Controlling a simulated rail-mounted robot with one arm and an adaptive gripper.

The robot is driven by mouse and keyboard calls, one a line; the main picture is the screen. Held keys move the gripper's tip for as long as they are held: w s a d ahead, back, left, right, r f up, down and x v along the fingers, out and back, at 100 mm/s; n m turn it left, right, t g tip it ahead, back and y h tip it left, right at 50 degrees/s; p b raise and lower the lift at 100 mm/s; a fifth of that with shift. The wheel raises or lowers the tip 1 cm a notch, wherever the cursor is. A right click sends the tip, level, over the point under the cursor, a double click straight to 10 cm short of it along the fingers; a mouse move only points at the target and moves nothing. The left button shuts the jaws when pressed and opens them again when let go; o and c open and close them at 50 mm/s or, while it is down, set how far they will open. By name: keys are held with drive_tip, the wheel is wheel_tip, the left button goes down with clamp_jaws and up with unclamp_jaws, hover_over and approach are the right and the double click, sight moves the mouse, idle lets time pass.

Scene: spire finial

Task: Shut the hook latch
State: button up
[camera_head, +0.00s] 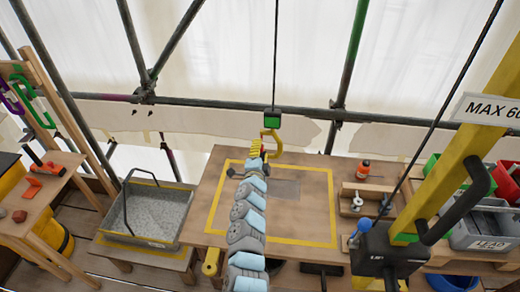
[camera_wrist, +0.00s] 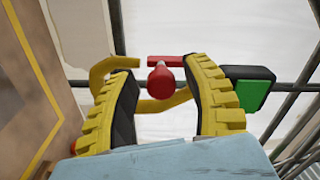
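The yellow crane hook (camera_head: 278,142) hangs under a black block with a green face (camera_head: 272,121) on a cable. In the wrist view the hook (camera_wrist: 107,67) curves behind my fingers, with the block (camera_wrist: 250,90) to the right. The red latch shows there as a short bar (camera_wrist: 163,61) with a round red knob (camera_wrist: 160,82). A narrow gap shows between the bar's left end and the hook's tip; the bar's right end is hidden by my right finger. My gripper (camera_wrist: 160,68) is open, its yellow fingers either side of the knob, apparently apart from it. In the head view my gripper (camera_head: 257,149) is beside the hook.
A wooden table (camera_head: 318,160) with a yellow-outlined area lies below. A grey wire-handled tray (camera_head: 150,212) stands left. A yellow post (camera_head: 455,165) stands right; scaffold tubes (camera_head: 235,103) cross behind.

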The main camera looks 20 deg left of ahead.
drive_tip(key=shift+s, duration=0.1)
idle(0.3)
drive_tip(key=shift+s+f, duration=0.2)
drive_tip(key=shift+s, duration=0.25)
drive_tip(key=s+d, duration=0.2)
drive_tip(key=s, duration=0.8)
drive_tip(key=shift+s+r, duration=0.2)
drive_tip(key=shift+s, duration=0.2)
idle(0.4)
